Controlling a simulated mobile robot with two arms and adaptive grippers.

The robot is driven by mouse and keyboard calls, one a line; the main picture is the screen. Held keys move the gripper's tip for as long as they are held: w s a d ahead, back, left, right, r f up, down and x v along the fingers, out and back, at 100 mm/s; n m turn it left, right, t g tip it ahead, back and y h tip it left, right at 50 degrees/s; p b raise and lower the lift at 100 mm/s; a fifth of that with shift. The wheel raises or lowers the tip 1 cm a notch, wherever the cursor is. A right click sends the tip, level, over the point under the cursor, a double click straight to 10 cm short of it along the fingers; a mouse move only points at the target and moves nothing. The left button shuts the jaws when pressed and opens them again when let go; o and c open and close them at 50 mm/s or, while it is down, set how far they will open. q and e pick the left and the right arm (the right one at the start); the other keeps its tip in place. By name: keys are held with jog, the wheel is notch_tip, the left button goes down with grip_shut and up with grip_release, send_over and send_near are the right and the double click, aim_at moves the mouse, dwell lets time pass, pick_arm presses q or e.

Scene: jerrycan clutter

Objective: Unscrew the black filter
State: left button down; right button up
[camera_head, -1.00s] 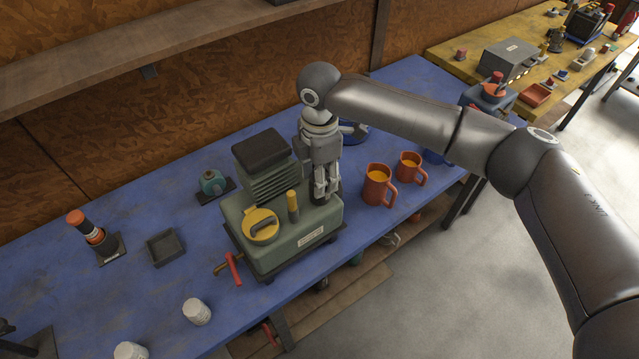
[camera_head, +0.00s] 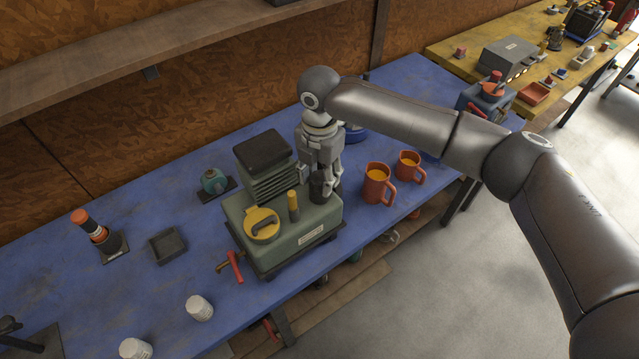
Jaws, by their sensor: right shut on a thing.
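The black filter (camera_head: 318,187) is a dark cylinder at the right end of the green machine (camera_head: 292,240) on the blue table. My right gripper (camera_head: 324,188) points down over it from above, its fingers shut around it. The filter looks upright; I cannot tell whether its base touches the machine. The machine also carries a black-topped finned block (camera_head: 264,160), a yellow cap (camera_head: 262,225) and a short yellow post (camera_head: 293,206). My left gripper does not show.
Two orange mugs (camera_head: 376,185) (camera_head: 408,168) stand close to the right of the machine. A red-handled crank (camera_head: 235,266) sticks out at its front left. A black tray (camera_head: 167,246) and white containers (camera_head: 199,308) are to the left. A wooden shelf (camera_head: 140,62) hangs behind.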

jog(key=n, duration=0.4)
jog(key=shift+n+p, duration=0.3)
jog(key=shift+n, duration=0.4)
jog(key=n, duration=0.3)
jog(key=shift+n, duration=0.4)
jog(key=o, duration=0.7)
jog(key=shift+r, duration=0.1)
